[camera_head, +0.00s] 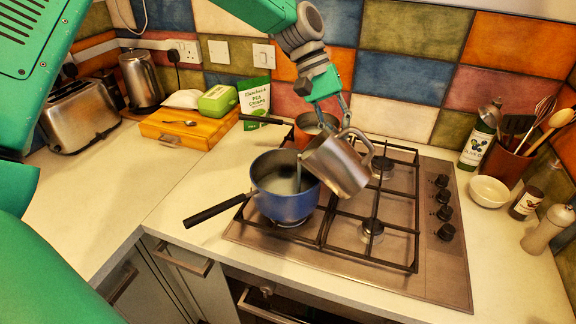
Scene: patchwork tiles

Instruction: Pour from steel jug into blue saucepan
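The steel jug (338,168) is in the air above the hob, tilted with its mouth down to the left over the blue saucepan. The blue saucepan (285,206) stands on the front left burner, its black handle pointing to the lower left. A thin greyish stream seems to fall from the jug's lip into the pan, where pale contents show. My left gripper (345,122) comes down from above and is shut on the jug near its rim and handle; the exact contact is partly hidden. My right gripper is not in view.
An orange-red pan (312,124) stands behind the saucepan, partly hidden by the jug. The hob's (440,280) right burners are empty. A white bowl (489,191), an oil bottle (480,137) and a utensil pot (505,163) stand at right.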

